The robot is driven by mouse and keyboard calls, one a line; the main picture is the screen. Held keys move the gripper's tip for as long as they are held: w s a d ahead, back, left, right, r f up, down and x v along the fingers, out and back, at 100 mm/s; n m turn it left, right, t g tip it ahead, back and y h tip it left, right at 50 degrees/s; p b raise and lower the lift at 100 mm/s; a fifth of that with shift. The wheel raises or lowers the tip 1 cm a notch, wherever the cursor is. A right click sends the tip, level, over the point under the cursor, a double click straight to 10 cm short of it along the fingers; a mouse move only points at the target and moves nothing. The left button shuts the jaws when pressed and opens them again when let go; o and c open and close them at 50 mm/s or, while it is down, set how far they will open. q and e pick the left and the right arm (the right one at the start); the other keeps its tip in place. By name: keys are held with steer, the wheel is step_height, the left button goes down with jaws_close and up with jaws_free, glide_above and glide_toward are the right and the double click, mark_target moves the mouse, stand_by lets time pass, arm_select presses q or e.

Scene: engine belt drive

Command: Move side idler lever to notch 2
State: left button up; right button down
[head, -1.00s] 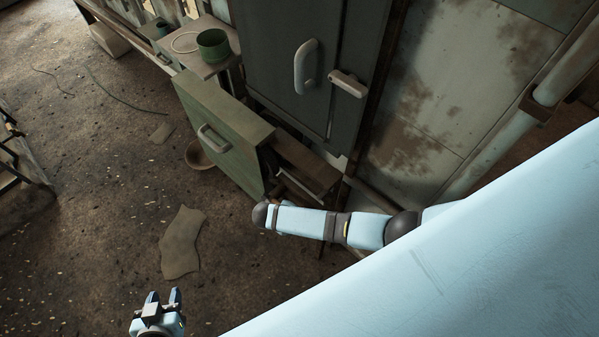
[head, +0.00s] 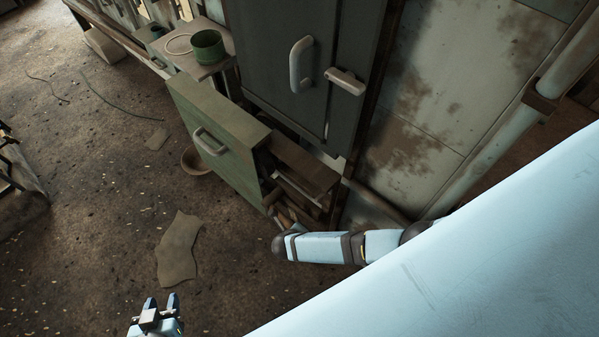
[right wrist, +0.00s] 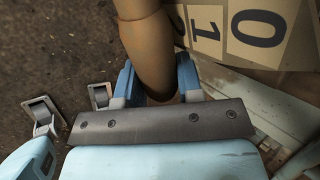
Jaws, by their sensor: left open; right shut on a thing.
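In the right wrist view my right gripper (right wrist: 156,84) is shut on a brown rounded lever handle (right wrist: 147,45), one blue finger on each side. I take it as the side idler lever. Pale notch plates lie right of the handle: plate 1 (right wrist: 203,28) is nearer to it and plate 0 (right wrist: 257,27) farther right. My left gripper (head: 156,308) is open and empty above the floor.
An open green door or drawer front (head: 222,140) with a handle stands left of the right arm. A dark cabinet (head: 290,60) rises behind. A green pot (head: 208,46) sits on a side table. A flat scrap (head: 178,248) lies on the open floor.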

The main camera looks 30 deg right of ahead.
steer(key=shift+w+a+f+t+b, duration=0.15)
steer(key=shift+f+t+b, duration=0.2)
steer(key=shift+f, duration=0.25)
steer(key=c, duration=0.8)
jaws_free()
steer(key=v, duration=0.4)
steer(key=p+v, duration=0.1)
steer(key=v, duration=0.4)
steer(key=p+v, duration=0.1)
steer(key=v, duration=0.3)
steer(key=shift+r, duration=0.4)
